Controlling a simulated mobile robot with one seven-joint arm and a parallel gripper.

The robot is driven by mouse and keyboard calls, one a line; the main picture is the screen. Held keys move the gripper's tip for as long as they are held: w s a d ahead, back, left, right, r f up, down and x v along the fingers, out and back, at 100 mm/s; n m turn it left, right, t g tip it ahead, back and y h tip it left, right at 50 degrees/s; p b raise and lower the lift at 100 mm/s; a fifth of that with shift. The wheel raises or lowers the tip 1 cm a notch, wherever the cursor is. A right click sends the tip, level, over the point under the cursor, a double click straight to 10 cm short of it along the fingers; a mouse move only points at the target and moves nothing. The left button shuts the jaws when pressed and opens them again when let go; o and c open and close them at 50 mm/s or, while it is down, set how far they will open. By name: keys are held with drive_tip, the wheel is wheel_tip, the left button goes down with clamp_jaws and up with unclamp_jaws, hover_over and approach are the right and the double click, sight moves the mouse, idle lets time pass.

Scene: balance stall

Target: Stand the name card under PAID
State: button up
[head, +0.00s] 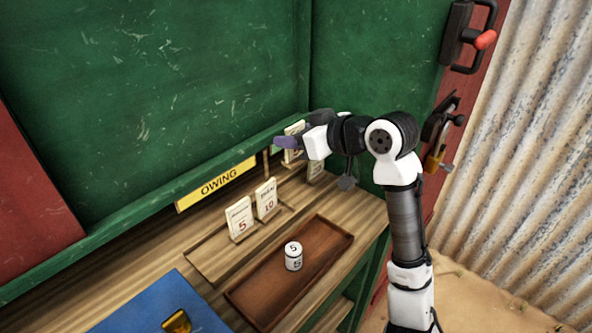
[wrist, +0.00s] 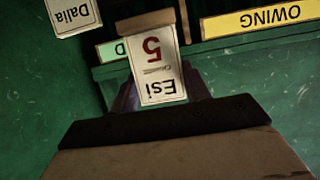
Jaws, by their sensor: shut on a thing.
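My gripper (head: 287,142) is shut on a white name card (head: 292,157), in front of the green back board. In the wrist view the card (wrist: 157,80) reads "Esi" with a red 5, upside down in the picture, between the fingers. A green sign (wrist: 121,51) is mostly hidden behind the card, with only a letter D showing. I cannot tell from the pictures whether the card's foot touches the shelf.
The yellow OWING sign (head: 218,184) is left of my gripper. Two cards, marked 5 (head: 240,219) and 10 (head: 266,199), stand below it. Another card (head: 315,171) stands close by my gripper; a Dalia card (wrist: 74,16) shows in the wrist view. A brown tray (head: 328,235) holds a white cylinder (head: 293,257).

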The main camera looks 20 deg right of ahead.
wheel_tip(320, 180, down, 9)
drive_tip(key=shift+f, duration=0.1)
idle(0.3)
drive_tip(key=shift+f, duration=0.15)
drive_tip(key=o, duration=0.8)
drive_tip(key=shift+s+d+r, duration=0.1)
drive_tip(key=shift+r, duration=0.15)
drive_tip(key=b+v, duration=0.1)
drive_tip(key=v, duration=1)
drive_tip(key=shift+s+d, duration=0.15)
drive_tip(key=shift+s, duration=0.1)
